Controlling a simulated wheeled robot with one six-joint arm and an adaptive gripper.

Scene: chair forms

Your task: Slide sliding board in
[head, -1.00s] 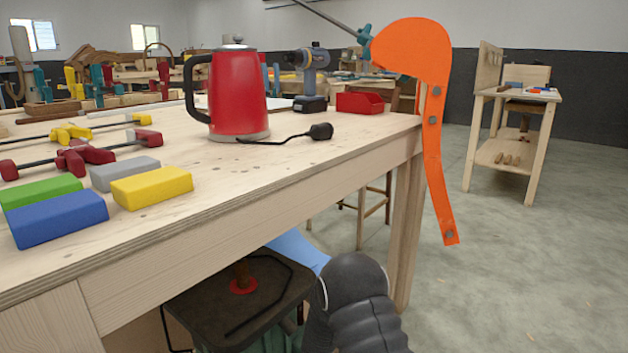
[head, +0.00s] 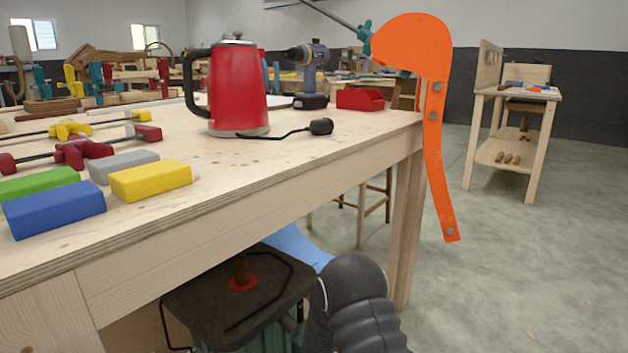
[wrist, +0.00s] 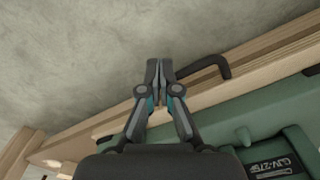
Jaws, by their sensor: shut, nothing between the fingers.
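My gripper (wrist: 159,68) shows in the wrist view with its two fingers together and nothing between them. Its tips are beside a bent black bar (wrist: 208,67) at the edge of a pale wooden strip (wrist: 250,60); I cannot tell whether they touch. No part can be told for certain as the sliding board. A green machine body (wrist: 215,132) lies below the strip. In the head view a dark flat top (head: 205,303) sits under the workbench, and my dark arm hides its right side. The gripper itself is hidden there.
The wooden workbench (head: 250,185) overhangs the low area. It bears a red kettle (head: 238,90), a drill (head: 308,75), a red bin (head: 360,99) and coloured blocks (head: 150,181). An orange guard (head: 432,110) hangs at its right end. Floor (head: 490,260) is clear to the right.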

